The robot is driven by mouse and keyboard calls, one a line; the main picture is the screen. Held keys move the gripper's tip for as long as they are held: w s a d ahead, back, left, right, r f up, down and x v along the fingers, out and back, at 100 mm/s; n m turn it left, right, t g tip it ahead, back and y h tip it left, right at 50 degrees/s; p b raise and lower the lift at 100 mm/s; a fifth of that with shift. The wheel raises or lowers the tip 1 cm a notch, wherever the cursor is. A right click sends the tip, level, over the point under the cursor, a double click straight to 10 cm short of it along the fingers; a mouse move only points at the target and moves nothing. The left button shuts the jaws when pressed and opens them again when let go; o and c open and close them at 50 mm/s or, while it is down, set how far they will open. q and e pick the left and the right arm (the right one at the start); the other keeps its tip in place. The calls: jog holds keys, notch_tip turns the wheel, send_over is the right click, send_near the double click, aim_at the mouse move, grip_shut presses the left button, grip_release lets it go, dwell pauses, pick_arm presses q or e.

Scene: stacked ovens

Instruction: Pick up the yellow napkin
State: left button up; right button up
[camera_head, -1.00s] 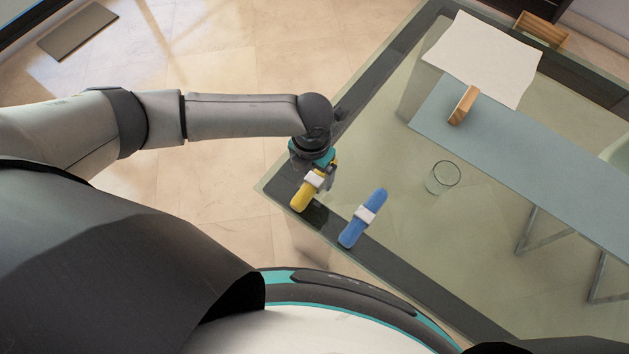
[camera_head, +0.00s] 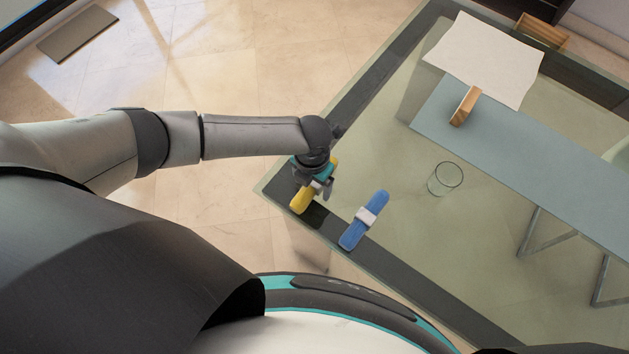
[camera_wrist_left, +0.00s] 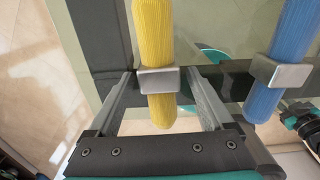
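The yellow napkin (camera_head: 301,202) is rolled, with a pale ring around its middle. It lies near the corner of the glass table. My left gripper (camera_head: 318,188) is over it and hides its middle in the head view. In the left wrist view the yellow napkin (camera_wrist_left: 153,35) runs between the two spread fingers of my left gripper (camera_wrist_left: 160,74), with its silver ring (camera_wrist_left: 157,80) near the fingertips. Gaps show on both sides, so the fingers look open and not closed on it.
A rolled blue napkin (camera_head: 374,204) with a pale ring lies just right of the yellow one. A clear glass (camera_head: 445,179), a wooden block (camera_head: 465,106) and a white sheet (camera_head: 483,55) are farther right on the glass table (camera_head: 420,240). Floor lies beyond the table's edge.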

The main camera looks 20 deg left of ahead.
pick_arm(q)
grip_shut()
dwell(0.5)
